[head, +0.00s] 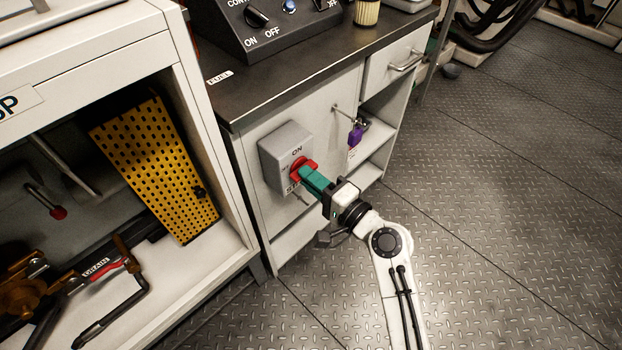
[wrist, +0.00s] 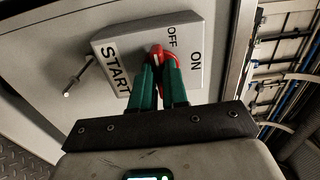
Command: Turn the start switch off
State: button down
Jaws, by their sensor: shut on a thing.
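The start switch is a grey box (head: 279,143) on the cabinet's front panel, with a red knob (head: 298,168) on its face. In the wrist view the box (wrist: 108,46) carries the labels START, OFF and ON, and the red knob (wrist: 158,50) shows between my fingertips. My gripper (head: 308,175) has green fingers and is shut on the red knob; it also shows in the wrist view (wrist: 159,66). The fingers hide part of the knob, so I cannot tell which label it points to.
A purple padlock (head: 355,136) hangs to the right of the switch. A control panel (head: 275,28) stands on the dark countertop (head: 318,72). At left an open cabinet holds a yellow perforated panel (head: 150,165) and a red-handled drain valve (head: 104,271). Bare metal floor (head: 500,200) lies at right.

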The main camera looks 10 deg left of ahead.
jog(key=shift+f, duration=0.1)
jog(key=c, duration=1.1)
grip_release()
jog(key=shift+c, duration=0.2)
jog(key=v, duration=1.1)
jog(key=shift+a, duration=0.1)
